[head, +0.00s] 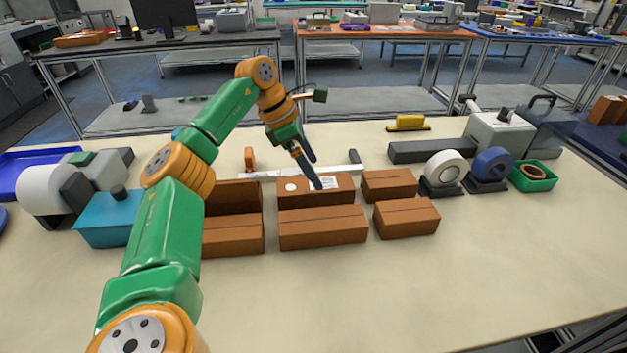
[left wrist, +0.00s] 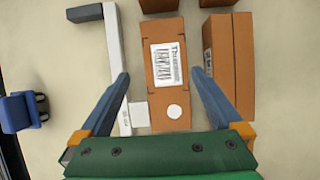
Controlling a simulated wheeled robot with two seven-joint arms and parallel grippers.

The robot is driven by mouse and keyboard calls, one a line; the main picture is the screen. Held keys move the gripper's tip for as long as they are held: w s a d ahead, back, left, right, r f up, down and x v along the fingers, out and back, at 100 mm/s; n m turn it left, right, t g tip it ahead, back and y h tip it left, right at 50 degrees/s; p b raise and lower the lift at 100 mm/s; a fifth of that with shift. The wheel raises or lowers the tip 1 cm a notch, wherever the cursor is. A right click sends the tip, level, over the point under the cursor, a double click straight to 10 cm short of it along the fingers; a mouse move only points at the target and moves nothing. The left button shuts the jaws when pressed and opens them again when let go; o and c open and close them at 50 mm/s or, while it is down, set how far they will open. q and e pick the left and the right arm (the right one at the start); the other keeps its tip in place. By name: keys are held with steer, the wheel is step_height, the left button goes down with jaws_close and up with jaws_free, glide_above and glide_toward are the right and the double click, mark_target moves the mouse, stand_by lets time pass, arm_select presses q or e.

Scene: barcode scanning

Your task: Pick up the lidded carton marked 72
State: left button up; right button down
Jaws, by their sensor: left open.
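Several brown lidded cartons stand in two rows in the middle of the table in the head view. The back middle carton (head: 325,197) has a white barcode label and a round white sticker on top. I cannot read the number 72 on any carton. My left gripper (head: 314,176) is open and empty just above this labelled carton. In the left wrist view the labelled carton (left wrist: 169,90) lies between the spread fingers (left wrist: 160,74). I cannot tell whether they touch it. My right gripper is in neither view.
Beside the labelled carton are a front middle carton (head: 323,228), a back right carton (head: 390,186) and a front right carton (head: 407,218). A pale bar (left wrist: 117,60) lies behind. Tape rolls (head: 446,170) stand right. The table front is clear.

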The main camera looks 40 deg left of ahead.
mark_target(315, 193)
arm_select(q)
steer(key=shift+s+a+f, duration=0.15)
steer(key=shift+s+a, duration=0.45)
steer(key=shift+s, duration=0.25)
steer(key=x, duration=0.5)
steer(key=shift+d+f, duration=0.25)
steer(key=shift+d, duration=0.2)
steer(key=shift+w+f, duration=0.2)
steer(key=shift+f, duration=0.15)
steer(key=shift+d+r, duration=0.1)
steer(key=shift+c, duration=1.3)
steer(key=c, duration=1)
